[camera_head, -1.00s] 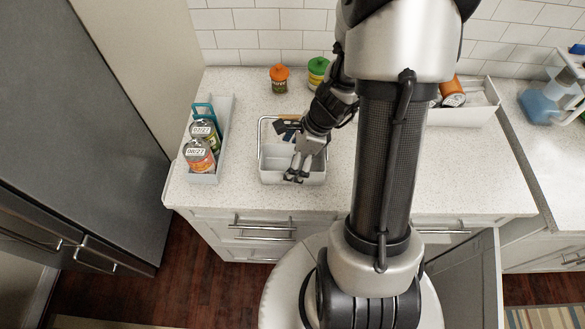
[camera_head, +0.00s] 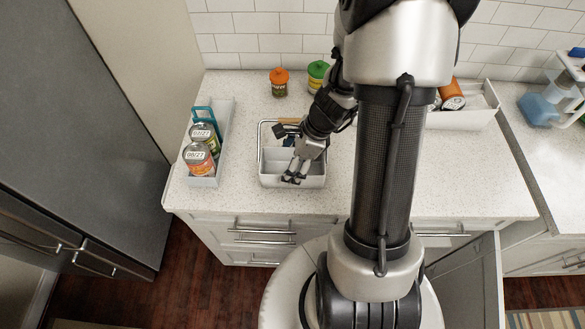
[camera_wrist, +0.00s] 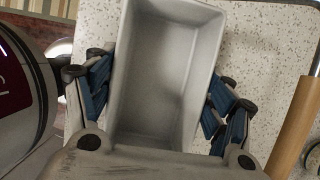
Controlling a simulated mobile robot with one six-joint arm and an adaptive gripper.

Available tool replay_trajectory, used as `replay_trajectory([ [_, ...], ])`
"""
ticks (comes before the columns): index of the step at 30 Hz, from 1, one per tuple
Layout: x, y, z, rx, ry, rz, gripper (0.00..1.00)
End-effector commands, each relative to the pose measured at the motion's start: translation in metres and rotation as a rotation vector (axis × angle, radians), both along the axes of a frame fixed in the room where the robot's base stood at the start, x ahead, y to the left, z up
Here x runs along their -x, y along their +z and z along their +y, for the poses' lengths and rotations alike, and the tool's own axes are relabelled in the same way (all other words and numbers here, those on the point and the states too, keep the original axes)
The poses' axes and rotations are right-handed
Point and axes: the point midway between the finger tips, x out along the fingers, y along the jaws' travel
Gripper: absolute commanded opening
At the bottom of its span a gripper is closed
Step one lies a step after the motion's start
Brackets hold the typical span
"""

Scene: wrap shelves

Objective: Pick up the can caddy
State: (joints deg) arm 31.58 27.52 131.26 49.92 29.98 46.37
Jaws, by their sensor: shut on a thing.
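The can caddy (camera_head: 292,181) is a light grey open bin with a wire side frame and a wooden handle bar (camera_wrist: 293,128). It stands on the counter in the middle of the head view. My gripper (camera_head: 292,175) reaches down into its front part. In the wrist view, a grey caddy wall and hollow (camera_wrist: 165,75) fill the space between my gripper's fingers (camera_wrist: 163,85), one finger on each side. The gripper is shut on the caddy. The exact contact points are partly hidden, and I cannot tell whether the caddy is off the counter.
A white tray (camera_head: 218,150) with labelled cans (camera_head: 199,158) stands left of the caddy. An orange-lidded jar (camera_head: 279,83) and a green-lidded jar (camera_head: 317,76) stand behind. Another white bin (camera_head: 465,118) is at the right.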

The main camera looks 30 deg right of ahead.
Motion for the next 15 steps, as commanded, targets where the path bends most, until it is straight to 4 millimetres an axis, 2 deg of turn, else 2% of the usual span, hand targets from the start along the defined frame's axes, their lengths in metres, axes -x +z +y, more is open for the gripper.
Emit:
replay_trajectory([
  [5,0.0,0.0,0.0,0.0,0.0,0.0,0.4],
  [15,-0.0005,0.0048,-0.0001,0.0,0.0,-0.001,0.4],
])
